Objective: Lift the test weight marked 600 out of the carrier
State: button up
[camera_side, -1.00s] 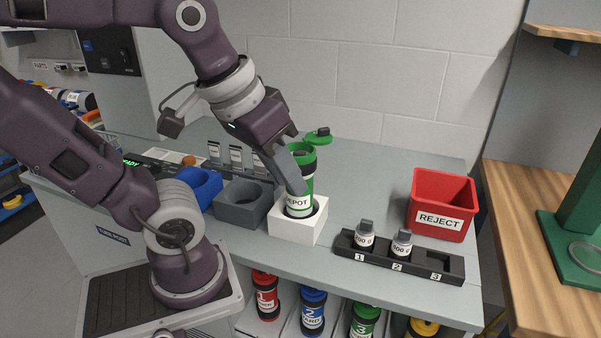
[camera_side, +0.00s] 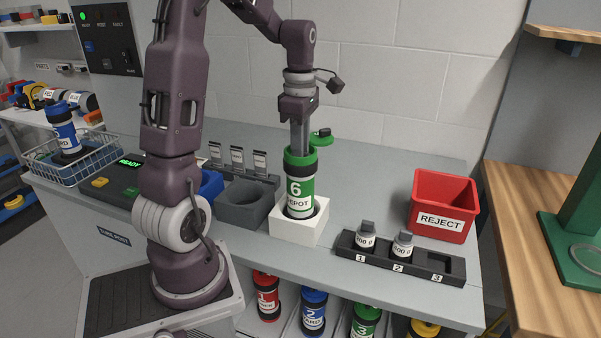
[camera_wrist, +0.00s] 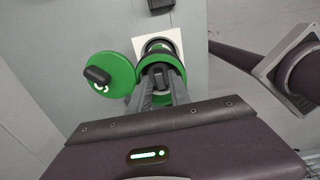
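In the wrist view, my gripper's fingers (camera_wrist: 161,78) stand apart at the mouth, with a small grey piece between the tips. I cannot tell whether they touch it. The weight's body and its marking are hidden inside the carrier.
A black rack (camera_side: 350,253) has weights in slots 1 (camera_side: 365,240) and 2 (camera_side: 402,247); slot 3 is empty. A red REJECT bin (camera_side: 440,203) stands behind it at right. A grey empty holder (camera_side: 243,211) is left of the white block.

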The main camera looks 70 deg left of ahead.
grip_shut()
dwell(1.4)
